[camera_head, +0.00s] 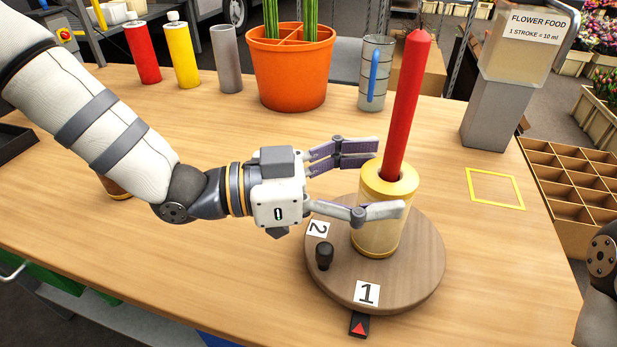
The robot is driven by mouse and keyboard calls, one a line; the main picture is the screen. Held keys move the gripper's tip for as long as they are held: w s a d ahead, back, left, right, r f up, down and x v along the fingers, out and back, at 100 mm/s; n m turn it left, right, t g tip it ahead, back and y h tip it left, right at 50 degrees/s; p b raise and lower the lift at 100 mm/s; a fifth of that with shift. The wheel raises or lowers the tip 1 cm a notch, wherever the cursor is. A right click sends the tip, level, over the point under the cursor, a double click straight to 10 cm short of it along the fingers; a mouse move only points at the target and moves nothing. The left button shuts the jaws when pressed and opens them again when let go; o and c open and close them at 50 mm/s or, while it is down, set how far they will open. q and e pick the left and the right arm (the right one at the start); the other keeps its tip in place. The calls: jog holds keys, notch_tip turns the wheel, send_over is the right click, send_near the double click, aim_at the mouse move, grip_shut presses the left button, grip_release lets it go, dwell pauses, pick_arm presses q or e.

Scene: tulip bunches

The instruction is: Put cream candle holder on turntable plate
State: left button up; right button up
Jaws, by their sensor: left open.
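The cream candle holder (376,232), a cylinder with a gold rim, stands upright on the round wooden turntable plate (420,275). A tall red candle (407,100) stands in the holder, leaning slightly right. My left gripper (386,178) is open at the holder's upper part. Its lower finger crosses in front of the holder, and its other fingers reach behind or beside the rim. I cannot tell whether they touch it. The plate carries labels 1 and 2 and a black knob (324,254). My right gripper is out of view.
A red arrow marker (359,325) lies at the plate's front edge. An orange pot (291,75), a measuring cylinder (375,75) and several coloured cylinders stand at the back. A flower food dispenser (497,115) stands back right. A yellow outlined square (495,187) is empty.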

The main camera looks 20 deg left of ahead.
pick_arm(q)
jog(key=p+v, duration=0.1)
jog(key=v, duration=0.8)
jog(key=shift+a, duration=0.25)
jog(key=shift+s, duration=0.1)
